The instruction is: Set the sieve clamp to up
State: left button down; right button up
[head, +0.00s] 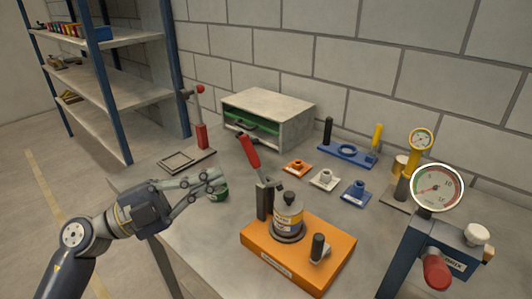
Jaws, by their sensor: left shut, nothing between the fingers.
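A clamp with a red handle (248,150) stands on an orange base (262,245). It is probably the sieve clamp, but I cannot read the base's label. The handle points upward and leans to the left. A grey canister (288,215) with a label stands on the base beside the clamp post. A short black knob (318,246) stands at the base's right. My left gripper (221,183) is shut and empty, left of the clamp and apart from the handle. A green object (222,196) shows partly behind its fingertips. My right gripper is not in view.
A stand with a red lever (202,136) is at the back left. Behind are a grey drawer cabinet (285,108) and a blue holder (345,156). Small orange, white and blue blocks lie mid-table. A gauge device (438,188) stands at the right front. Shelves (95,85) are left.

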aim_at(258, 164)
pick_arm(q)
jog(key=r+p+x, duration=0.1)
jog(key=p+x, duration=0.2)
jog(key=x, duration=0.7)
jog(key=w+a+f, duration=0.2)
jog(key=a+f, duration=0.1)
jog(key=shift+w+b, duration=0.15)
jog(key=shift+b, duration=0.15)
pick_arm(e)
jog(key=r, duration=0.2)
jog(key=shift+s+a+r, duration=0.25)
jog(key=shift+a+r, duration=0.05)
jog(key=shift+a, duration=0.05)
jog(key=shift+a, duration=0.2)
pick_arm(q)
jog(key=shift+w+a+f+n+p, duration=0.1)
jog(key=shift+a+n+p, duration=0.2)
jog(key=shift+n, duration=0.2)
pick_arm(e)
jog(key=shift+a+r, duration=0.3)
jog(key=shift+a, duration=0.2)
